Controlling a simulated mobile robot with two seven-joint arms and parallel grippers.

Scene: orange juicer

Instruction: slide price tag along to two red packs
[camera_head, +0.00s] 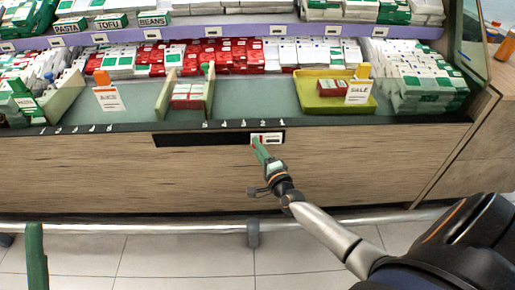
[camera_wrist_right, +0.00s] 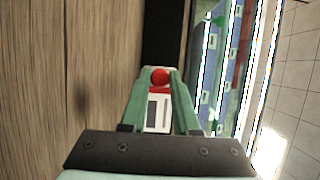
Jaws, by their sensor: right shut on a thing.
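The price tag (camera_head: 267,138) is a small white label with red on it, on the dark strip at the front of the wooden counter. It sits near the strip's right end. My right gripper (camera_head: 260,147) reaches up to it and is shut on it. The right wrist view shows the tag (camera_wrist_right: 158,110) between the green fingers, with a red round part at their tips. Red packs (camera_head: 332,87) lie in a yellow-green tray at the right. Red-and-white packs (camera_head: 188,97) stand between two green dividers. One green finger of my left gripper (camera_head: 36,258) shows at bottom left.
The dark strip (camera_head: 200,140) runs left from the tag and looks bare. Small digits line the black counter edge (camera_head: 245,124) above it. A SALE sign (camera_head: 359,93) and an orange-topped sign (camera_head: 108,97) stand on the counter. A metal rail (camera_head: 160,226) runs low in front.

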